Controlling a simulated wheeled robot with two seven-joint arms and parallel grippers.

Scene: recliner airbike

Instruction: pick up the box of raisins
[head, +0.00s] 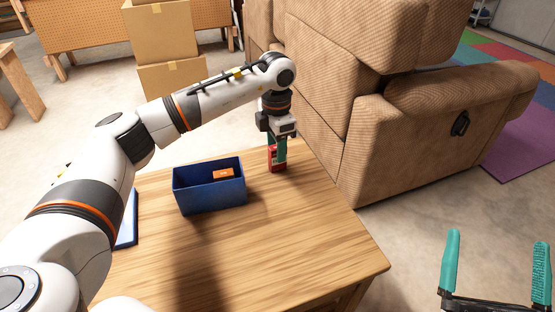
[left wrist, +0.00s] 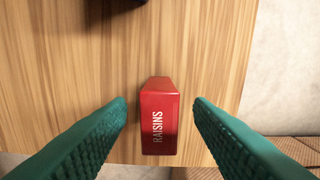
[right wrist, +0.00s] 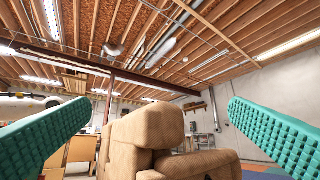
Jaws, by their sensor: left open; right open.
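The red box of raisins (head: 273,160) stands on the wooden table near its far right edge. In the left wrist view the box of raisins (left wrist: 160,118) lies between my left fingers, its white "RAISINS" lettering readable. My left gripper (head: 278,148) points down over the box. Its green fingers (left wrist: 160,105) are open, one on each side, with a visible gap to the box on both sides. My right gripper (head: 494,275) is open and empty, off to the right of the table; its fingers also show in the right wrist view (right wrist: 160,115).
A blue bin (head: 210,195) with an orange box (head: 223,174) inside stands left of the raisins. A blue flat object (head: 128,220) lies at the table's left side. A brown recliner (head: 440,125) stands close beyond the table's right edge. The table's front (head: 280,260) is clear.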

